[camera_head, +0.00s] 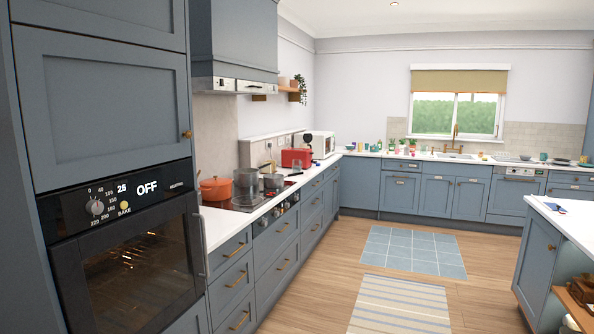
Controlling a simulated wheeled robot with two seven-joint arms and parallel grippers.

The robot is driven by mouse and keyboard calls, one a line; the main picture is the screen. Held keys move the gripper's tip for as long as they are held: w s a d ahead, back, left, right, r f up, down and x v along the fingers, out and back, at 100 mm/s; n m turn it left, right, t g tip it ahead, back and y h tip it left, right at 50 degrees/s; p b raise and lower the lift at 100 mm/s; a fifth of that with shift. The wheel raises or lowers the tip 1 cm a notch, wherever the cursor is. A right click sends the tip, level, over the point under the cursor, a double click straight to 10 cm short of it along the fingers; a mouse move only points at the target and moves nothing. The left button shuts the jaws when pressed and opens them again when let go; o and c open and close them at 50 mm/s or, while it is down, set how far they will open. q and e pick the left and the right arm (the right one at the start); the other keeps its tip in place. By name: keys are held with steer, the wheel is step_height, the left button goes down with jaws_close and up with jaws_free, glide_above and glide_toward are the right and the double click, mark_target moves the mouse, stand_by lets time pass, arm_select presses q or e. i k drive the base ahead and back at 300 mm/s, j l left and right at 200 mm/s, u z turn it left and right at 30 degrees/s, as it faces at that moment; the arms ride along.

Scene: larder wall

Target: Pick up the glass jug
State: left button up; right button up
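I cannot make out a glass jug in the head view. Many small items stand on the far worktop (372,154) under the window, too small to tell apart. Neither of my grippers shows in the view.
A built-in oven (130,260) stands close on the left. An orange pot (215,189), grey pans (246,178) and a red toaster (296,157) sit along the left worktop. An island (548,255) stands at the right. A blue rug (413,251) and striped mat (400,306) lie between.

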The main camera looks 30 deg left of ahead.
mark_target(297, 165)
steer(key=i+u, duration=0.4)
steer(key=i, duration=3.15)
steer(key=i+l+u, duration=0.1)
steer(key=i, duration=1.75)
